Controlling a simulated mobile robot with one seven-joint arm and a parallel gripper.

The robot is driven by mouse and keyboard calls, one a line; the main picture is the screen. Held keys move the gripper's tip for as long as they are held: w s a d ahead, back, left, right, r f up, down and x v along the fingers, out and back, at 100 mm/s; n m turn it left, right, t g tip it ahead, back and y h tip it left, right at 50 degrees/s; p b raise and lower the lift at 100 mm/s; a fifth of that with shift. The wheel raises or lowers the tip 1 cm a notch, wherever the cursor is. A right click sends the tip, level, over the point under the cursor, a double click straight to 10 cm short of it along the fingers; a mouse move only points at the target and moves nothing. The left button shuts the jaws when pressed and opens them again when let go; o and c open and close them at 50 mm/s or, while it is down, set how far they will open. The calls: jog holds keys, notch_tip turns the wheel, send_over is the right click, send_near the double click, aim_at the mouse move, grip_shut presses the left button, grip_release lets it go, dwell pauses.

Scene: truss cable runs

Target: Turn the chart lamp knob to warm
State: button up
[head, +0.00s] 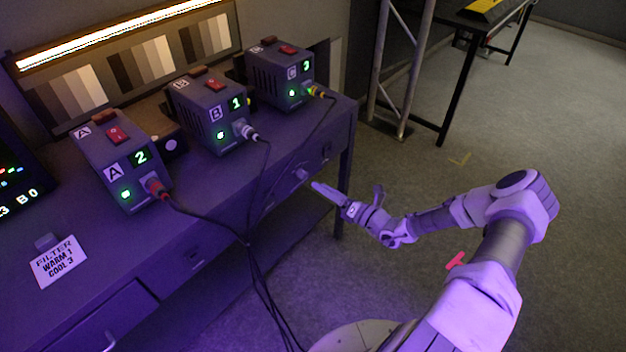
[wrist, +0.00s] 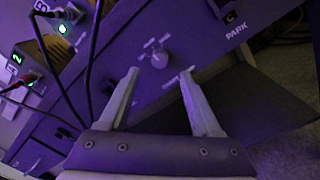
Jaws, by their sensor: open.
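The round pale knob (wrist: 159,58) sits on the desk's front panel, with small labels around it too small to read surely. In the head view the knob (head: 301,174) is on the front at the desk's right end. My gripper (wrist: 160,72) is open, its two fingertips either side of and just below the knob in the wrist view; I cannot tell whether they touch it. In the head view my gripper (head: 318,187) points at the panel just right of the knob. The lit chart lamp bar (head: 130,35) is above the grey and brown chart strips. Which way the knob points is unclear.
Boxes A (head: 123,168), B (head: 210,112) and C (head: 278,75) stand on the desk, showing 2, 1 and 3. Their black cables (head: 262,215) hang down the front, left of the knob. A card (head: 58,262) reads "FILTER WARM 1 COOL 3".

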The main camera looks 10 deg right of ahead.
jog(key=v, duration=1.1)
jog(key=shift+s+p, duration=0.35)
jog(key=shift+p, duration=0.05)
jog(key=shift+d, duration=0.1)
